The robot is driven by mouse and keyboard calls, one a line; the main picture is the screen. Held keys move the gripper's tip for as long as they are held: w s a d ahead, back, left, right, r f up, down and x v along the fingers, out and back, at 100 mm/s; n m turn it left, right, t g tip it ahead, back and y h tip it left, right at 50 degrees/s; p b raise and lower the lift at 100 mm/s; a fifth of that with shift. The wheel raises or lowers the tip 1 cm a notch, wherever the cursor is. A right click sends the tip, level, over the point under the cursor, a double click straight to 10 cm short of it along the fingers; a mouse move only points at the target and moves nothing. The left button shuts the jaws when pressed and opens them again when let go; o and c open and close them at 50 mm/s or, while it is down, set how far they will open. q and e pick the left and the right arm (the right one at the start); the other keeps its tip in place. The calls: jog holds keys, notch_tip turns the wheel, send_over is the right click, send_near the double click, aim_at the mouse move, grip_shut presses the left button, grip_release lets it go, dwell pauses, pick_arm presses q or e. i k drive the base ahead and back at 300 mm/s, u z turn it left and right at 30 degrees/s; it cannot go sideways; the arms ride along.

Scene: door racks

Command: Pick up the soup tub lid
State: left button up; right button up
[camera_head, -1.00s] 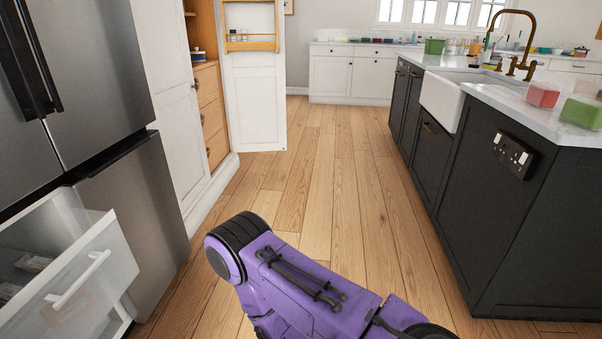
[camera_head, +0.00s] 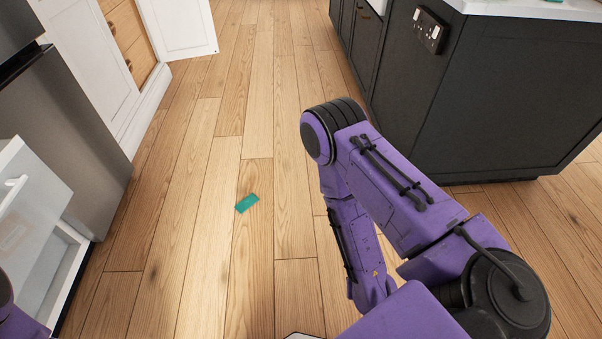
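A small flat teal rectangle, which looks like the soup tub lid (camera_head: 247,203), lies on the wooden floor left of the picture's middle. It lies apart from the cabinets and the drawer. My purple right arm is bent, to the right of the lid, with its forearm pointing down. My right gripper is not visible. Only a small purple part of my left arm shows at the lower left edge, and my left gripper is out of view.
A white cupboard door (camera_head: 185,28) stands open at top left. The dark island (camera_head: 480,95) fills the upper right. The floor between is clear around the lid.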

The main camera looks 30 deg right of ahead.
aim_at(251, 198)
jog(key=z, duration=0.5)
jog(key=i, duration=1.7)
jog(key=u, duration=1.2)
